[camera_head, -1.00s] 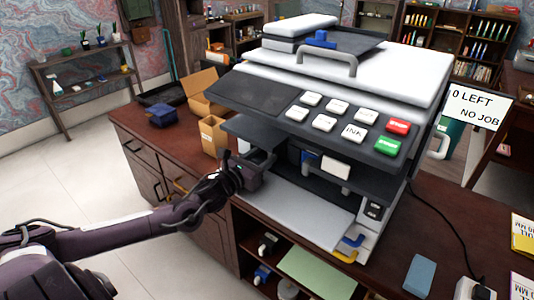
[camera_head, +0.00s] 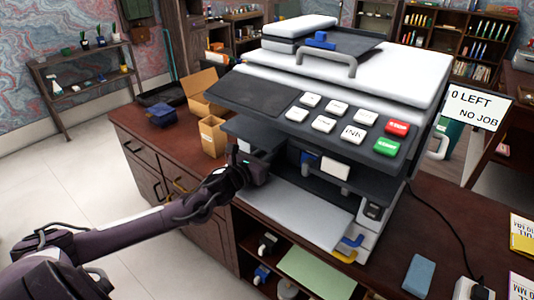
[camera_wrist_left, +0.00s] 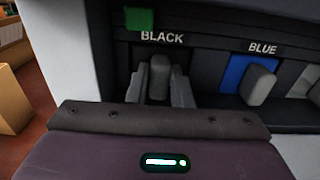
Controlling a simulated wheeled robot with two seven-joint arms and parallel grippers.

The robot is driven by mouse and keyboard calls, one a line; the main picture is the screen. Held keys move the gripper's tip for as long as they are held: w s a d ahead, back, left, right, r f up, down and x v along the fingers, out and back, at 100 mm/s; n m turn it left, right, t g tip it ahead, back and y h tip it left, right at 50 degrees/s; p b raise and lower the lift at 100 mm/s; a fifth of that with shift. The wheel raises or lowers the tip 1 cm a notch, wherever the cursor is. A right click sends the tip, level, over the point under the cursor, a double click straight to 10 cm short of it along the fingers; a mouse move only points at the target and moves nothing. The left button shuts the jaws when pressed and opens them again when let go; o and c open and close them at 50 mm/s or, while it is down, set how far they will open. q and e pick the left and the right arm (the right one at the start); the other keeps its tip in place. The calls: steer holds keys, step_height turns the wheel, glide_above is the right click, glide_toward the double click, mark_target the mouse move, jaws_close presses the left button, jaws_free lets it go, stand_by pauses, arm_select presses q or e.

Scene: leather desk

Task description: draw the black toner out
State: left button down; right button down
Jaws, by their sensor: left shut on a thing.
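The printer (camera_head: 350,75) stands on the desk with its front open. In the left wrist view, the black toner's grey handle (camera_wrist_left: 160,72) sits in the slot under the BLACK label, below a green block (camera_wrist_left: 139,19). My left gripper (camera_wrist_left: 160,90) is shut on this handle, one finger on each side. In the head view my left gripper (camera_head: 260,165) reaches into the left part of the opening and hides the slot. The blue toner (camera_wrist_left: 260,82) with its grey handle is to the right under the BLUE label. My right gripper is not in view.
The printer's dark lid overhangs my gripper. A pale tray (camera_head: 305,214) lies below. A blue block (camera_head: 419,275) is at the right.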

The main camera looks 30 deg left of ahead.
arm_select(q)
steer(key=c, duration=2)
jaws_free()
jaws_close()
steer(key=shift+s+p, duration=0.45)
steer(key=shift+s+a+r+p, duration=0.1)
steer(key=shift+s+p, duration=0.55)
steer(key=shift+s, duration=0.55)
steer(key=s+p, duration=0.2)
steer(key=s, duration=0.1)
steer(key=s+p, duration=0.3)
steer(key=s, duration=0.1)
steer(key=s+p, duration=0.3)
steer(key=shift+s+a, duration=0.3)
steer(key=shift+a, duration=0.1)
steer(key=s+a+p, duration=0.1)
steer(key=s+p, duration=0.8)
steer(key=s, duration=0.8)
steer(key=shift+a, duration=0.2)
